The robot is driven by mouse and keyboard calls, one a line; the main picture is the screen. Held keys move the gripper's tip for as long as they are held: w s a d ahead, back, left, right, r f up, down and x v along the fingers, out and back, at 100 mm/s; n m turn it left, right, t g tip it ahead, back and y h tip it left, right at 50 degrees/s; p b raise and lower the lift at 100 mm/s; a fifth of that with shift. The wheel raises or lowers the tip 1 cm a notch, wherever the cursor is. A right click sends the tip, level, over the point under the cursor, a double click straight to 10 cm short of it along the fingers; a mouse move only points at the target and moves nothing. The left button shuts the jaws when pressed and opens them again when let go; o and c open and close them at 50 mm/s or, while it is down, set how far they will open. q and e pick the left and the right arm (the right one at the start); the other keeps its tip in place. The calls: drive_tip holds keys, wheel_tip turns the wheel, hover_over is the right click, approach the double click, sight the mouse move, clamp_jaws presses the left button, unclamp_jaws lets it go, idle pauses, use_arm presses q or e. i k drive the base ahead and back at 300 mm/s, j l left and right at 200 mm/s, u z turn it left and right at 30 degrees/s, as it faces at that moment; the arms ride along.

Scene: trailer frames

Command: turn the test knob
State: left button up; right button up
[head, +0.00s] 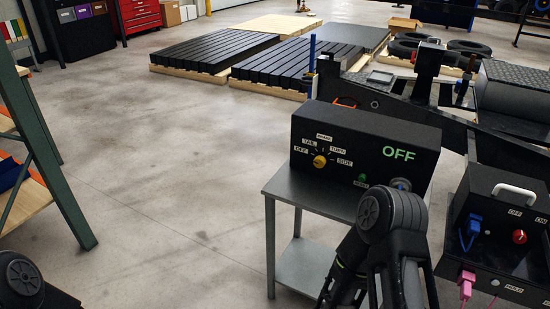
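The test knob (319,161) is yellow and sits on the front of a black test box (340,137). White labels around it read OFF, TAIL, BRAKE, TURN and SIDE. Its exact pointing is too small to tell. Green display letters (398,153) on the box read OFF. The box stands on a grey metal stand (285,191). My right arm rises in front of the box's lower right, and no fingertips of it show. Only a joint of my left arm shows at the lower left corner. Neither gripper is in view, and nothing visible touches the knob.
A second black box (503,226) with a red knob (519,237) and blue and pink plugs stands at the right. A black trailer frame (455,117) lies behind. A green shelf post (50,150) stands at left. The floor between is clear.

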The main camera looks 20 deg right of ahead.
sight(319, 163)
drive_tip(key=i+j, duration=0.1)
drive_tip(key=j, duration=0.25)
drive_tip(key=i+j+z, duration=0.1)
drive_tip(key=j, duration=0.2)
drive_tip(key=i+j, duration=0.1)
drive_tip(key=j, duration=0.25)
drive_tip(key=i+j+z, duration=0.1)
drive_tip(key=j, duration=0.25)
